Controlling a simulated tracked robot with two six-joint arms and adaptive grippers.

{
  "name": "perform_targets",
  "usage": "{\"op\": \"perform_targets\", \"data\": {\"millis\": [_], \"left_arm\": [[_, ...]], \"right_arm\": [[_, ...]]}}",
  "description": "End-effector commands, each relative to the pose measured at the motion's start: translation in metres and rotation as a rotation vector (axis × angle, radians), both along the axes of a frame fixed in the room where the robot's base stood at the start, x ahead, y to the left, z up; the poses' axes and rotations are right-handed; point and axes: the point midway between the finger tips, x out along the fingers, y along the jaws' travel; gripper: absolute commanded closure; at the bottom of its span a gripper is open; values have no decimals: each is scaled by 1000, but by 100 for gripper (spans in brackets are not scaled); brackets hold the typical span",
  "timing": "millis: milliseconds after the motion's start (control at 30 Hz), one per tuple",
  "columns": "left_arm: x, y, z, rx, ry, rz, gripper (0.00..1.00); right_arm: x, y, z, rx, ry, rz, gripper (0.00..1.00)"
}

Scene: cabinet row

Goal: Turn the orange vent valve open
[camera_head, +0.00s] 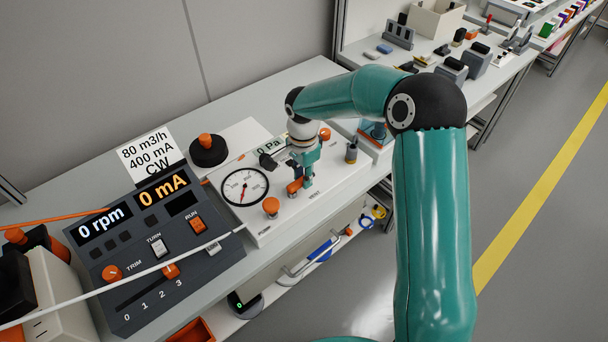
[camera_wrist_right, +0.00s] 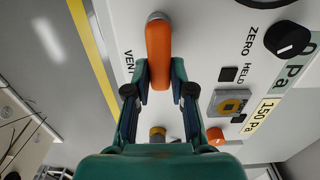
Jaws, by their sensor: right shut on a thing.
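The orange vent valve handle (camera_head: 294,187) is on the white gauge panel, right of the round dial. My right gripper (camera_head: 305,178) reaches down to it from above and partly hides it. In the right wrist view, the orange handle (camera_wrist_right: 158,45) is a long rounded lever beside the VENT lettering. The fingers of my right gripper (camera_wrist_right: 160,76) are one on each side of its near end, shut on it. The lever's far end is at a round grey pivot (camera_wrist_right: 157,16). My left gripper is not in view.
The white panel also carries a dial gauge (camera_head: 244,187), an orange knob (camera_head: 271,206) and a 0 Pa display (camera_head: 268,145). A dark control box (camera_head: 150,240) stands to the left. In the wrist view, a black knob (camera_wrist_right: 287,39) is to the right.

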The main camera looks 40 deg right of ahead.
Motion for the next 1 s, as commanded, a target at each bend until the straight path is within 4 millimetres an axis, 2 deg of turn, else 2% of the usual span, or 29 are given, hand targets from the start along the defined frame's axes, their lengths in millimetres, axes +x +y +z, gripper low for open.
{"op": "perform_targets", "data": {"millis": [367, 1000], "left_arm": [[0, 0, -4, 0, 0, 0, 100], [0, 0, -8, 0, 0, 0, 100]], "right_arm": [[7, 1, 0, -2, -5, 154, 100], [26, 12, 1, -2, -7, 739, 100]]}}
